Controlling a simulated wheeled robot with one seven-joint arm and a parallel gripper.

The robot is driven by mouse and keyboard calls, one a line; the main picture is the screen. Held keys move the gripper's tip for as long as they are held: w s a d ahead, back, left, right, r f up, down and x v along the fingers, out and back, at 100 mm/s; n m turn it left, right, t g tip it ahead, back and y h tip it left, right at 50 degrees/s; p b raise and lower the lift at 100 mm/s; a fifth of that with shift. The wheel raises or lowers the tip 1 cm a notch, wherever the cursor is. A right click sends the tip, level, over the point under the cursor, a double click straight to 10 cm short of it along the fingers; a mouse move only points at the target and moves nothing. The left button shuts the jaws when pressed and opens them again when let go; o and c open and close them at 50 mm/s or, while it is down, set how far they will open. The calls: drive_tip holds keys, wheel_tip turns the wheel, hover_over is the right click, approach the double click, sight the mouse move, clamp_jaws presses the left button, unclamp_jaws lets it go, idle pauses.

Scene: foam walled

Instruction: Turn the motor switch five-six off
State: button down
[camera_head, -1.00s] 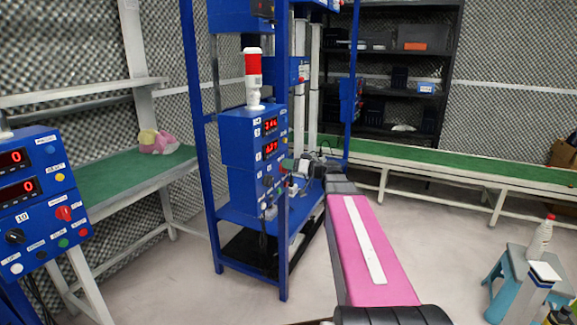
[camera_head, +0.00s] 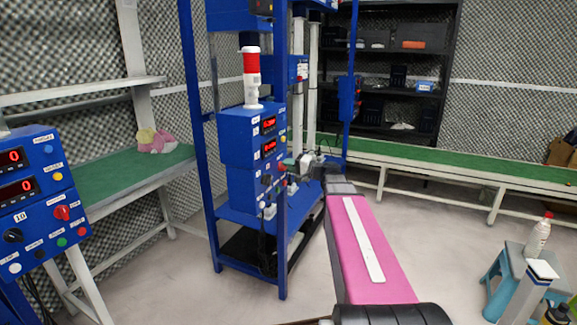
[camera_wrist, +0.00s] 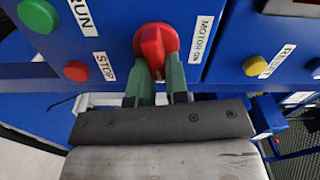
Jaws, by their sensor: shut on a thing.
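The red motor switch (camera_wrist: 152,45) is a rotary knob on a blue panel, beside a label reading "MOTOR-ON" in the wrist view. My gripper (camera_wrist: 159,78) has its green fingers on either side of the knob's handle and is shut on it. In the head view my gripper (camera_head: 294,163) reaches the front of the blue control box (camera_head: 242,138) on the middle rig. The switch is small there and its number cannot be read.
A green RUN button (camera_wrist: 38,15), a red STOP button (camera_wrist: 76,71) and a yellow RESET button (camera_wrist: 255,66) sit around the switch. A blue frame post (camera_head: 283,215) stands close to my arm. Another control panel (camera_head: 42,205) is at the left.

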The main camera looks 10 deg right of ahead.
drive_tip(key=shift+f+m, duration=0.2)
drive_tip(key=shift+m, duration=0.8)
drive_tip(key=c, duration=1.1)
unclamp_jaws()
drive_tip(key=v, duration=1.1)
